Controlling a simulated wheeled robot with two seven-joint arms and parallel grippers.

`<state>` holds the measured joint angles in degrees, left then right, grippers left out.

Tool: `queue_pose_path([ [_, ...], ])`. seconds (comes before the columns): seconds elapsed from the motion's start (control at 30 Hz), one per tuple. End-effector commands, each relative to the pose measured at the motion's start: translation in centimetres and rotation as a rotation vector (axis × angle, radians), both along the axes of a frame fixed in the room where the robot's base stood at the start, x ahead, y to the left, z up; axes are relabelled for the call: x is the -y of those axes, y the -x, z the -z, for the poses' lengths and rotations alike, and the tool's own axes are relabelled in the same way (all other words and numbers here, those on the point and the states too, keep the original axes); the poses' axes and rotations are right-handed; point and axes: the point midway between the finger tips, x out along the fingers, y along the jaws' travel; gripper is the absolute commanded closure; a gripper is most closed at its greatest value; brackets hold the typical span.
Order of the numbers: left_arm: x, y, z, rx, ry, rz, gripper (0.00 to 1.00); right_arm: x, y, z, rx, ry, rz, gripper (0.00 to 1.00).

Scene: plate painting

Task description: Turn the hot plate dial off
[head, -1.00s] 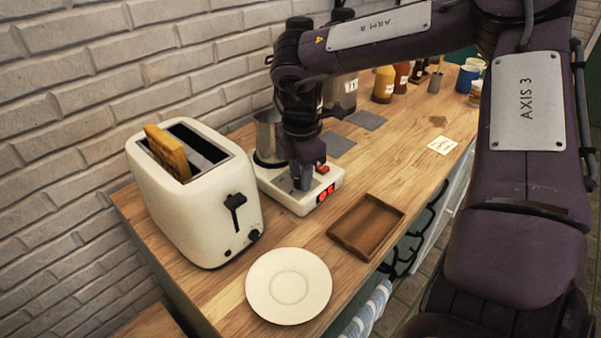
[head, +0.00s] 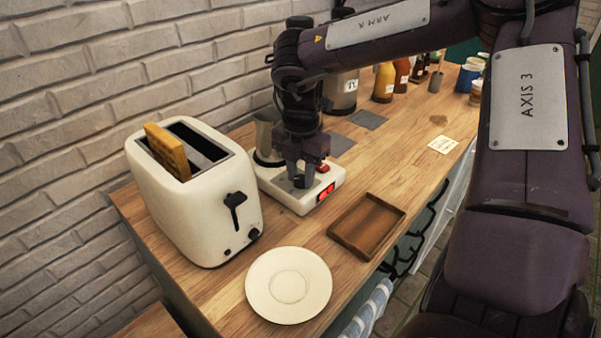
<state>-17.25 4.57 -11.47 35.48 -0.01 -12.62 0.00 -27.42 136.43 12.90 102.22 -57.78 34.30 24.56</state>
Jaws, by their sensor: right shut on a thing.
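The white hot plate (head: 285,198) stands on the wooden counter, with a metal pot (head: 267,138) on its back part. A red lit panel (head: 326,192) shows on its front right face. My right gripper (head: 300,181) points down onto the top of the hot plate and is shut on the dial there. The dial is mostly hidden by the fingers, so its setting cannot be read. A small red part (head: 322,168) shows just right of the fingers. My left gripper is out of view.
A white toaster (head: 195,200) with a bread slice (head: 168,150) stands left of the hot plate. A cream plate (head: 289,286) and a brown wooden tray (head: 366,227) lie in front. Bottles (head: 384,82) stand farther back. The brick wall runs along the left.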

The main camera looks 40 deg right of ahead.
Motion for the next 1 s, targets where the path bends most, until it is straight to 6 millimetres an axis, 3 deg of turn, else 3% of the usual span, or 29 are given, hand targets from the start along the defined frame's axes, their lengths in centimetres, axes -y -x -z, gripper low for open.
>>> queue_pose_path([
  [0.5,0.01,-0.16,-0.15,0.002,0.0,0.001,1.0,0.08,-0.17,-0.26,0.006,0.004,-0.444,0.94],
  [1.0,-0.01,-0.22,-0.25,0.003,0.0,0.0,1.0,0.06,-0.21,-0.28,0.007,0.005,-0.622,0.94],
])
